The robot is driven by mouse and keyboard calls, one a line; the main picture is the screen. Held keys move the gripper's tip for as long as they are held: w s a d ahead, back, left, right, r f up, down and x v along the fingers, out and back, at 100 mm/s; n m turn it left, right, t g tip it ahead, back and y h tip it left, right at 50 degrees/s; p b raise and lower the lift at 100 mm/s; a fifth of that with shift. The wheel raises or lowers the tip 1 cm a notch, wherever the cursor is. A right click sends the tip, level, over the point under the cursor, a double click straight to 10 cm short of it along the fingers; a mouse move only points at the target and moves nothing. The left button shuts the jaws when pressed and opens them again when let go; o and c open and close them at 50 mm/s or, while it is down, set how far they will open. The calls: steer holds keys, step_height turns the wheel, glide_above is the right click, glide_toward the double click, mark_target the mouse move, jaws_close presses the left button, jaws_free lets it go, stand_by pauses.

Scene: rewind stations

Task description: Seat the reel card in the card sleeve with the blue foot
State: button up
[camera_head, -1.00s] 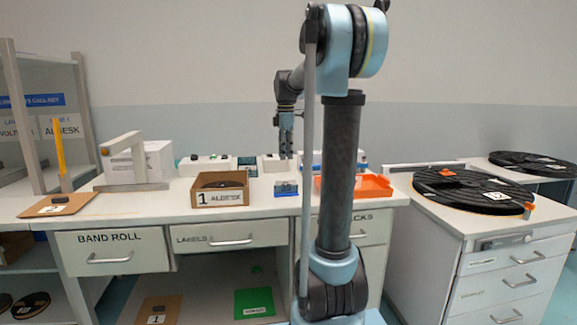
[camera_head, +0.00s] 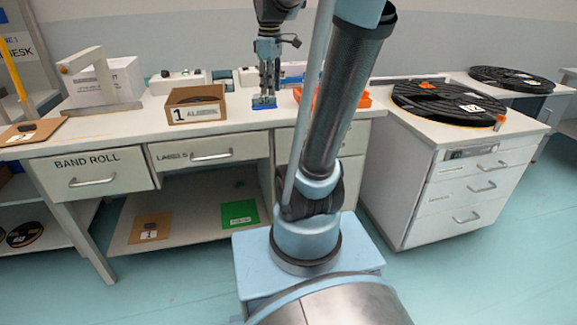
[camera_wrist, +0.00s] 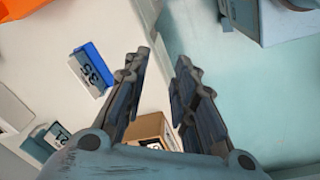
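A small stand with a blue foot and a pale face marked with dark digits, like 35, stands on the workbench (camera_head: 263,102). In the wrist view this blue-footed stand (camera_wrist: 93,68) lies left of the fingers, apart from them. My gripper (camera_head: 268,90) hangs just above and in front of it in the head view. In the wrist view its fingers (camera_wrist: 164,62) are apart with nothing between them. I cannot tell whether the numbered face is a card in the sleeve or the sleeve's own label. A white card (camera_head: 471,108) lies on the black reel at right.
A cardboard box (camera_head: 172,113) marked 1 stands left of the gripper. An orange tray (camera_head: 358,98) sits to the right, partly behind my arm. A black reel (camera_head: 435,96) covers the right cabinet. Another numbered stand (camera_wrist: 50,138) shows at lower left in the wrist view.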

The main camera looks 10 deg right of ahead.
steer(key=s+d+f+m+t, duration=0.1)
steer(key=s+f+m, duration=0.9)
steer(key=s+f, duration=0.9)
steer(key=shift+s+d+f+m, duration=0.2)
steer(key=shift+s+f+m, duration=0.05)
steer(key=shift+f+m, duration=0.15)
steer(key=shift+w+f, duration=0.15)
steer(key=shift+w, duration=0.25)
